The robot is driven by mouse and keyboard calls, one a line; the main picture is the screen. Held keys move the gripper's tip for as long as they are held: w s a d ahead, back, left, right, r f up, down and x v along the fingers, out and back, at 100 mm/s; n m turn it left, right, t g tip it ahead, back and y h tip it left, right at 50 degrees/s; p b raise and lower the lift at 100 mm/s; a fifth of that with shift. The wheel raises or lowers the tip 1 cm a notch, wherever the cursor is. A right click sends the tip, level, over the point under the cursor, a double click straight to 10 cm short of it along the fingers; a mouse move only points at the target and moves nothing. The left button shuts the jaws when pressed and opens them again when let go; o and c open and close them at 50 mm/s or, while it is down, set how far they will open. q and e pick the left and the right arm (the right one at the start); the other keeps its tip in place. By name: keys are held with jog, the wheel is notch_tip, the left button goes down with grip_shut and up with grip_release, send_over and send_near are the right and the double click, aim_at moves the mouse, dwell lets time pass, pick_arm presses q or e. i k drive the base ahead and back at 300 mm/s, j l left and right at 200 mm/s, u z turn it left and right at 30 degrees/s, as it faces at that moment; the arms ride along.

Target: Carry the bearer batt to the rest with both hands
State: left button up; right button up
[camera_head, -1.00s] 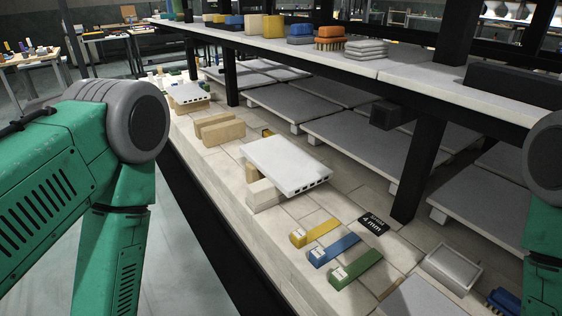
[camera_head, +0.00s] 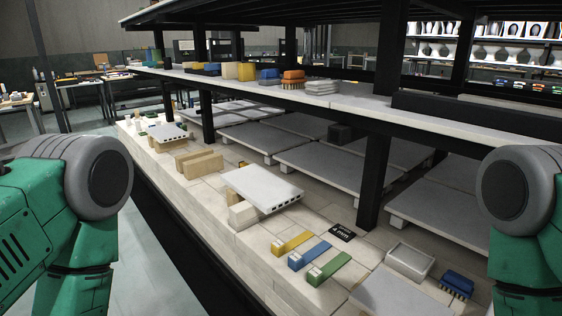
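A white slab with a row of holes along its edge (camera_head: 264,188), which looks like the bearer batt, lies on pale blocks (camera_head: 243,215) in the middle of the kiln car deck. A similar white slab (camera_head: 166,131) sits farther back on the left. Between them stand two tan blocks (camera_head: 201,162) side by side with nothing on top; I cannot tell whether these are the rest. Only upper links of my arms show at the left and right edges. Both grippers are out of the frame, and nothing I can see touches the slabs.
Yellow (camera_head: 292,243), blue (camera_head: 310,256) and green (camera_head: 329,269) strips lie in front of a black label (camera_head: 341,232). A white tray (camera_head: 410,262) and blue brush (camera_head: 457,284) are at right. A black post (camera_head: 373,183) and upper shelf (camera_head: 350,108) stand behind the slab.

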aim_at(198, 156)
jog(key=i+j+z, duration=0.15)
jog(key=i+j, duration=0.15)
jog(key=i+j+z, duration=0.15)
jog(key=j, duration=0.25)
jog(key=i+j+z, duration=0.15)
jog(key=i+j, duration=0.2)
jog(key=i+j+z, duration=0.15)
jog(key=j, duration=0.35)
jog(key=i, duration=0.1)
